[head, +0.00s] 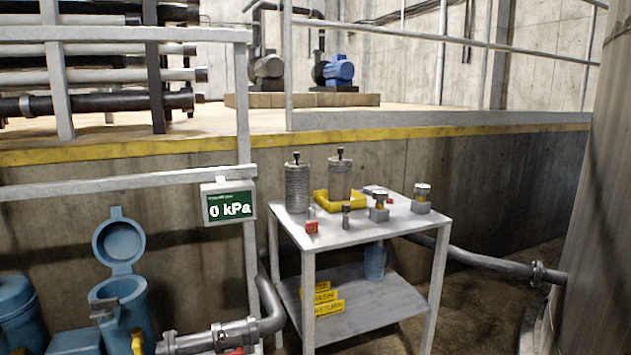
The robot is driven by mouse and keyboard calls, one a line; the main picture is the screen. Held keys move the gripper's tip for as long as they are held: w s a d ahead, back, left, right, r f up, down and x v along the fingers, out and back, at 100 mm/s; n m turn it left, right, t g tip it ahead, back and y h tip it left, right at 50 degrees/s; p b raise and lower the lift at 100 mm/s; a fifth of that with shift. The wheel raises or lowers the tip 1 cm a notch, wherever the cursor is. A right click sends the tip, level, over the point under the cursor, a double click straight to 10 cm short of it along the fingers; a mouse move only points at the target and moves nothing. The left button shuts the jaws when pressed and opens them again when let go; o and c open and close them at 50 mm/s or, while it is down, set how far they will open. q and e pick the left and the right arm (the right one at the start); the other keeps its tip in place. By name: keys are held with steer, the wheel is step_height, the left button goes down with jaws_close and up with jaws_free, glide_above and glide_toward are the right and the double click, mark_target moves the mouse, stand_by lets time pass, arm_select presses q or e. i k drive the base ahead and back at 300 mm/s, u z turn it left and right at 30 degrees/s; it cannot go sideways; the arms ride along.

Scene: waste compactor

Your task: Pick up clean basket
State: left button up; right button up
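Two grey ribbed cylinders with dark top knobs, which look like baskets, stand upright on a metal table (375,235). The left basket (297,188) stands directly on the tabletop near its back left corner. The right basket (340,180) stands in or just behind a yellow tray (321,201), whose rim hides its foot. The left one looks slightly darker, but I cannot tell for sure which is clean. Neither of my grippers is in view.
Small fittings, including a gauge block (421,200), stand on the tabletop. A lower shelf (375,305) holds yellow signs (328,308). Left are a railing, a "0 kPa" display (229,204), a pipe (215,338) and an open blue housing (120,290). A pipe (480,262) runs right.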

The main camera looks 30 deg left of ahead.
mark_target(297, 175)
steer(key=i, duration=3.05)
steer(key=u, duration=1.65)
